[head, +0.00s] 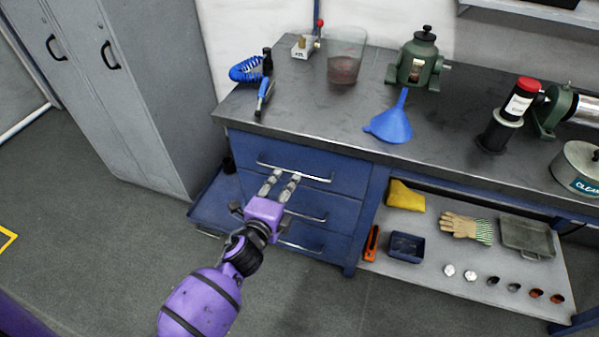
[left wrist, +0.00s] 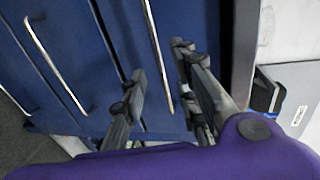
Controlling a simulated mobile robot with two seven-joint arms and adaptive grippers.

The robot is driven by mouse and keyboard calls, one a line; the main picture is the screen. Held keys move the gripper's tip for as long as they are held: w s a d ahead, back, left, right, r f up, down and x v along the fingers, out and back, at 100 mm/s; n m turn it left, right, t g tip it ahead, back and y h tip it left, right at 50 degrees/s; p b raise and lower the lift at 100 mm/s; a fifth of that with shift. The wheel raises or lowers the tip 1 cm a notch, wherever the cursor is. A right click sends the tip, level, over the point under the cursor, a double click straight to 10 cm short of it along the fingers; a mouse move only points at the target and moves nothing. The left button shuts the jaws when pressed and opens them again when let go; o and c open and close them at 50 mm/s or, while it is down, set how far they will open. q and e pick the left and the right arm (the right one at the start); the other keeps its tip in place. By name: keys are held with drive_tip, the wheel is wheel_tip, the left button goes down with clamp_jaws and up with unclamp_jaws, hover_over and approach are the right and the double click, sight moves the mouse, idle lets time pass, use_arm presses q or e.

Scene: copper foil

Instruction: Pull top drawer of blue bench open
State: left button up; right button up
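The blue bench has a grey metal top (head: 300,105) and a stack of blue drawers at its left end. The top drawer (head: 345,172) looks shut, with a long bar handle (head: 318,178) across its front. Lower drawers with similar handles sit below it, partly hidden by my left arm. My left gripper (head: 284,176) is at the top drawer's handle, its two fingers apart. In the left wrist view the handle (left wrist: 153,40) runs between the fingers (left wrist: 160,85). I cannot tell whether a finger touches it. My right gripper is out of view.
A grey locker (head: 130,90) stands left of the bench. A blue funnel (head: 390,124), a clear beaker (head: 345,55) and a green machine (head: 418,62) stand on the top. A lower shelf (head: 440,265) holds gloves and small items. A blue ledge (head: 212,205) juts out low at left.

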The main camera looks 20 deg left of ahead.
sight(292, 173)
use_arm(q)
drive_tip(key=x, duration=0.6)
drive_tip(key=shift+w+f, duration=0.1)
drive_tip(key=shift+w, duration=0.35)
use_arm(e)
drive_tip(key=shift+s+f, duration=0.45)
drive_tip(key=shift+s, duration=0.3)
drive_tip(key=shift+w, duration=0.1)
use_arm(q)
drive_tip(key=shift+c, duration=0.7)
clamp_jaws()
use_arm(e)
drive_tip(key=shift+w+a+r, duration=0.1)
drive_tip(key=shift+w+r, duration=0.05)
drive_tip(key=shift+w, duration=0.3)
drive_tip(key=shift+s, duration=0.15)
